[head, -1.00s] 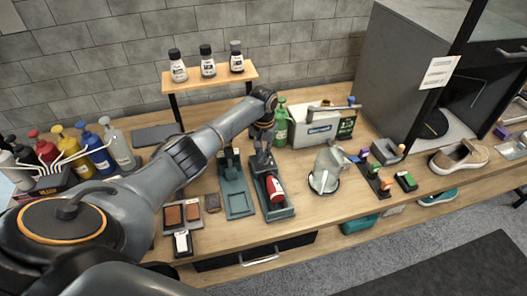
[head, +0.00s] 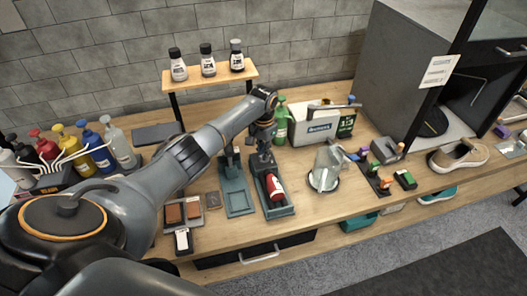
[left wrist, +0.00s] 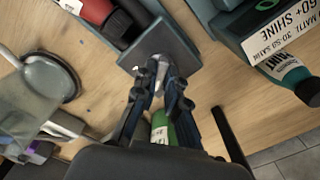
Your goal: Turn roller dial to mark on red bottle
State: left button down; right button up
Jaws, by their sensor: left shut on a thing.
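The red bottle (head: 274,187) lies on its side in a dark green roller tray (head: 281,212) on the bench. Part of it shows at the top of the left wrist view (left wrist: 97,10). My left gripper (head: 264,158) is at the far end of this tray. In the left wrist view its fingers (left wrist: 160,84) are closed around a small metallic roller dial (left wrist: 160,62) at the tray's end block. The fingers and the arm cover most of the dial. I cannot make out the mark on the bottle. My right gripper is not in view.
A second green stand (head: 238,203) is close on the left. A green bottle (head: 281,124) and a white box (head: 318,127) stand behind on the right. A shelf (head: 210,77) with small bottles is behind.

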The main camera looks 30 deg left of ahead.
pick_arm(q)
jog(key=c, duration=1.4)
grip_release()
notch_tip(320, 180, up, 12)
jog(key=shift+f, duration=0.1)
